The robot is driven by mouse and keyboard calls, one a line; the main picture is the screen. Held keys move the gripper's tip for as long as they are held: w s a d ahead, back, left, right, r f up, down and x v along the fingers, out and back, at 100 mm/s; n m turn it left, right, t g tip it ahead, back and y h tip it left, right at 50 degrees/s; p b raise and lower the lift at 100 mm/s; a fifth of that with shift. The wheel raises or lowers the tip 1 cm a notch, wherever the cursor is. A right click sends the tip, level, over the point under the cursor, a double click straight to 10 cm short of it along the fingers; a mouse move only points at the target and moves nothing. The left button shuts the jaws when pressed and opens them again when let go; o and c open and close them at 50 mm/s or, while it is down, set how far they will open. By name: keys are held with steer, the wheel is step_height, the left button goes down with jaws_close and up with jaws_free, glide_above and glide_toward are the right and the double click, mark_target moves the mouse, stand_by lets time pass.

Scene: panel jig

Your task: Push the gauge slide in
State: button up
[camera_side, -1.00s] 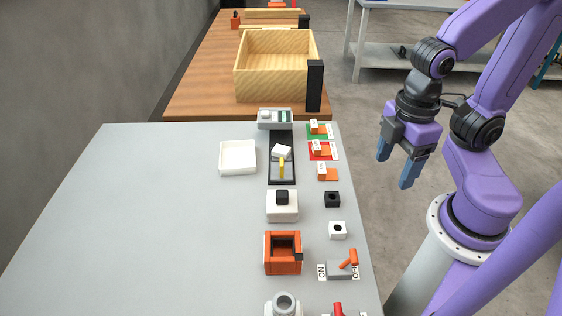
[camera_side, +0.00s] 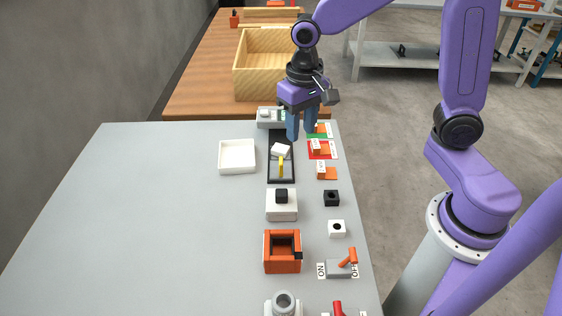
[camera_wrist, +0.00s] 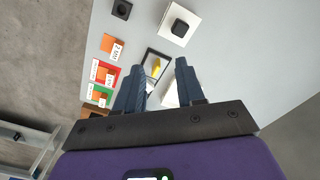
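A black framed tray (camera_side: 271,170) lies near the right side of the grey table, with a white block (camera_side: 281,149) at its far half and a yellow bar (camera_side: 281,166) running towards the near end. A grey box with a greenish display (camera_side: 265,115) stands at the tray's far end. I take these as the gauge and its slide, though no label shows it. My gripper (camera_side: 301,132) is open and empty, above the far right of the tray. In the wrist view, the yellow bar (camera_wrist: 156,66) shows between the spread fingers, and the white block is partly hidden.
A white tray (camera_side: 223,159) lies left. Nearer are a white box with a black knob (camera_side: 282,207), an orange box (camera_side: 270,260) and a lever switch (camera_side: 337,269). The table's left is clear.

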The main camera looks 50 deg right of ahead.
mark_target(281, 160)
steer(key=w+d+f+m, duration=0.1)
steer(key=w+d+m, duration=0.1)
steer(key=w+m, duration=0.25)
steer(key=w+d+f+m, duration=0.2)
steer(key=w+d+m, duration=0.1)
steer(key=w, duration=0.3)
steer(key=f, duration=1.7)
steer(key=shift+a+f, duration=0.1)
steer(key=shift+a, duration=0.15)
jaws_close()
